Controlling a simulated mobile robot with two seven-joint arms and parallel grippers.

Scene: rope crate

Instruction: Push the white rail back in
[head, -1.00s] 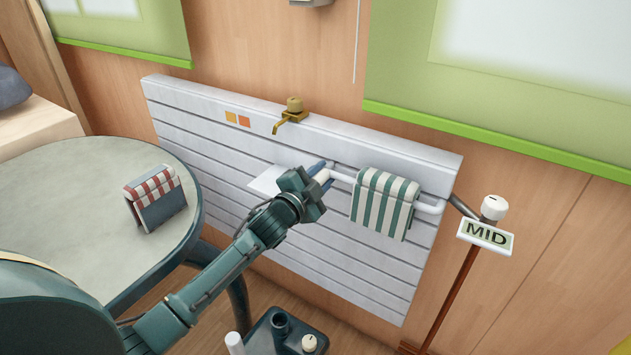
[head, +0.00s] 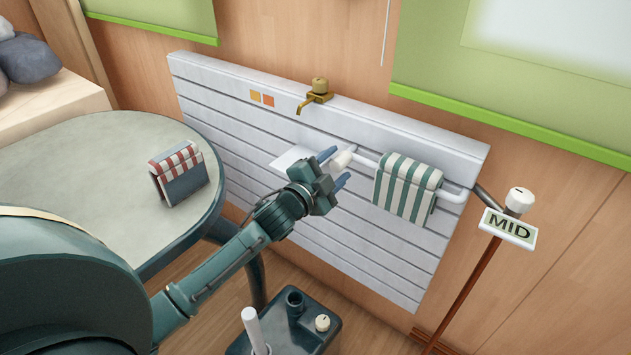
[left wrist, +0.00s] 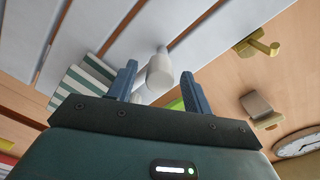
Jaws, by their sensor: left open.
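The white rail (head: 364,161) runs along the front of a white slatted radiator (head: 240,125), with a green-and-white striped towel (head: 407,187) over it. Its left end carries a thick white end piece (head: 342,160), which also shows in the left wrist view (left wrist: 160,72). My left gripper (head: 336,168) is open at this end piece. In the left wrist view the two blue fingers (left wrist: 158,88) stand on either side of it, with gaps visible. I cannot tell how deep it sits between them. My right gripper is not in view.
A round table (head: 100,165) with a red-striped cloth item (head: 178,172) is at left. A dark floor tray (head: 303,334) lies below my arm.

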